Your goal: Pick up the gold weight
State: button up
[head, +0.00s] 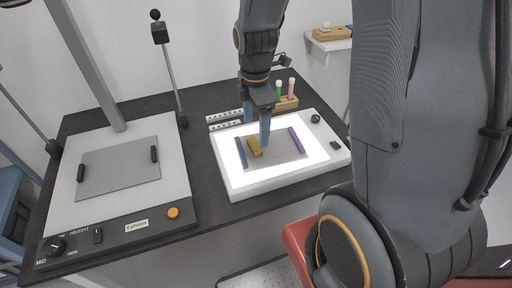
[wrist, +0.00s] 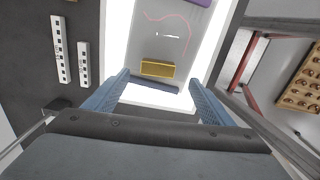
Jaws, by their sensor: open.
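The gold weight (head: 255,146) is a small yellow block lying on the grey sheet (head: 285,151) on the lit panel, near the dark blue bar (head: 241,153). In the wrist view the gold weight (wrist: 157,68) lies ahead of my gripper (wrist: 163,82), roughly centred between the two blue fingers and beyond their tips. My gripper (head: 258,128) is open and empty, pointing down above the panel in the head view. The fingers appear apart from the weight; the exact height cannot be told.
A purple bar (head: 297,139) lies at the sheet's right side. The white light box (head: 233,187) bears everything. Two scale strips (head: 225,121) and a wooden rack with tubes (head: 288,103) stand behind. A copy stand (head: 120,205) fills the left of the table.

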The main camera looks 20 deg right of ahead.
aim_at(255, 143)
jog(key=shift+w+a+f+p, duration=0.1)
jog(key=shift+f+p, duration=0.25)
jog(key=shift+f, duration=1.2)
jog(key=shift+w+f+p, duration=0.1)
jog(key=shift+f+p, duration=0.25)
jog(key=shift+f, duration=1.2)
jog(key=c, duration=1.5)
